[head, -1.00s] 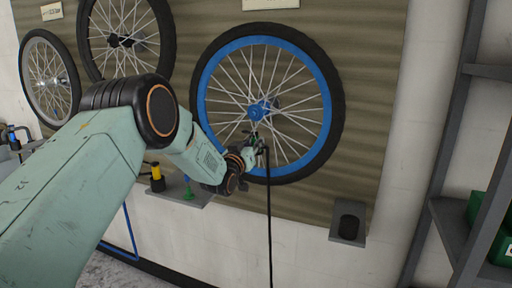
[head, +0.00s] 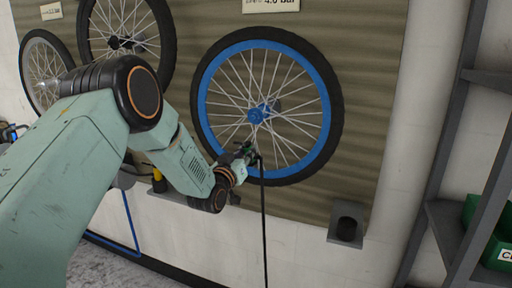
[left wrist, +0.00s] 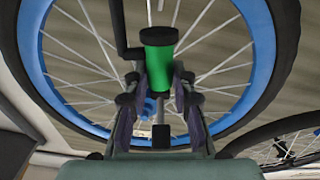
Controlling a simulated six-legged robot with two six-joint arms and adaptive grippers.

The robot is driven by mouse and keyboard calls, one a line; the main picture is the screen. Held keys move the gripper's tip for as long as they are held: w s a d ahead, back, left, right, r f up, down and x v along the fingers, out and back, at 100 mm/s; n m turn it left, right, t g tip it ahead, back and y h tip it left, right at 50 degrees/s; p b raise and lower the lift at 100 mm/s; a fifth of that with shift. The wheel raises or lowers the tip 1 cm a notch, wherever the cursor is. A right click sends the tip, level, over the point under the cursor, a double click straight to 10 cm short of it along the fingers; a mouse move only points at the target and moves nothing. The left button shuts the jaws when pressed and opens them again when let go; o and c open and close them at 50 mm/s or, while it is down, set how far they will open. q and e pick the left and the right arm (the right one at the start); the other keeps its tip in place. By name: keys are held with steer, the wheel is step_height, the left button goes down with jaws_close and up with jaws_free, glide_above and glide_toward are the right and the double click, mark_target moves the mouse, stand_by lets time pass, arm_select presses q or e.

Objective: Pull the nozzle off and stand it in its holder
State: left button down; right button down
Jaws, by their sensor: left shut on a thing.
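My left gripper (head: 246,154) is in front of the lower part of the blue-rimmed wheel (head: 208,78). It is shut on the nozzle (left wrist: 157,68), a green cylinder with a black end, held between the two fingers (left wrist: 158,100) in the left wrist view. A black hose (head: 264,225) hangs straight down from the nozzle in the head view. I cannot tell whether the nozzle still touches the wheel's valve. The holder (head: 347,225), a grey wall bracket with a dark round cup, is at the lower right and looks empty. My right gripper is not in view.
Two more wheels (head: 165,40) hang at the left of the board. A small shelf (head: 178,200) with a yellow and black item (head: 158,178) is behind my left arm. Grey shelving with a green bin (head: 500,245) stands at the right. The wall between hose and holder is clear.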

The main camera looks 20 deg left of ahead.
mark_target(246, 150)
arm_select(q)
steer(key=shift+s+d+r+p, duration=0.1)
steer(key=shift+s+p, duration=1.25)
steer(key=shift+s, duration=1.85)
